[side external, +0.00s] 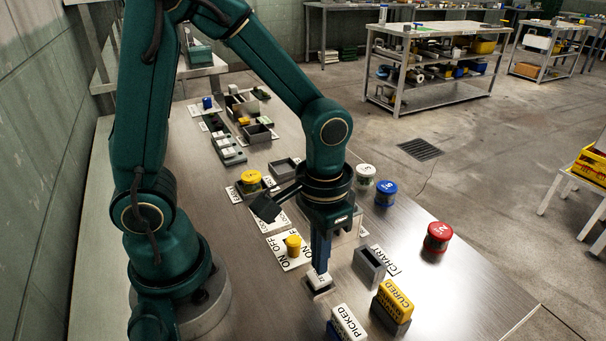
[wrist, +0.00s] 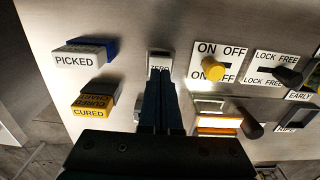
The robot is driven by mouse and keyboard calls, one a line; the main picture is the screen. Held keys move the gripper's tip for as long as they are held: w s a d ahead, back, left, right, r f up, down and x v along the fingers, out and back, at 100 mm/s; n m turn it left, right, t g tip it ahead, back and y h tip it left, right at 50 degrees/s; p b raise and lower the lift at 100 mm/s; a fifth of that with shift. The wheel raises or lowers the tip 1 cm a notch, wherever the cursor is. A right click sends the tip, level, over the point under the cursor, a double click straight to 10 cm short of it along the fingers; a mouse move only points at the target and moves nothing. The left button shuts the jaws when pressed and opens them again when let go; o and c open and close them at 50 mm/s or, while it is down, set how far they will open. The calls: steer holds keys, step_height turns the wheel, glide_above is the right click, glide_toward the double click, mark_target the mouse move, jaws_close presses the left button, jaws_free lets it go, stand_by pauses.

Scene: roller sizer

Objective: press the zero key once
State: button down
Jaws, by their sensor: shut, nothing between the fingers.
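The zero key (side external: 320,283) is a small pale block in a dark surround on the table, below my gripper in the side view. In the wrist view the zero key (wrist: 159,62) shows its label just beyond my fingertips, partly covered by them. My gripper (side external: 320,268) points straight down with its fingers together and empty. In the wrist view my gripper (wrist: 160,82) has both dark blue fingers side by side at the key's near edge. I cannot tell whether the tips touch the key or how far it is pressed.
A yellow ON/OFF knob (side external: 293,245) stands left of my gripper. A grey bin (side external: 369,266) by the CHART label is to the right. PICKED (side external: 347,324) and yellow CURED (side external: 393,301) blocks stand in front. A red-lidded jar (side external: 437,237) is far right, with bare table around it.

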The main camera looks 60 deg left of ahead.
steer(key=shift+f, duration=0.25)
stand_by(0.4)
steer(key=shift+f, duration=0.7)
steer(key=shift+r, duration=0.95)
stand_by(0.4)
steer(key=shift+r, duration=2.5)
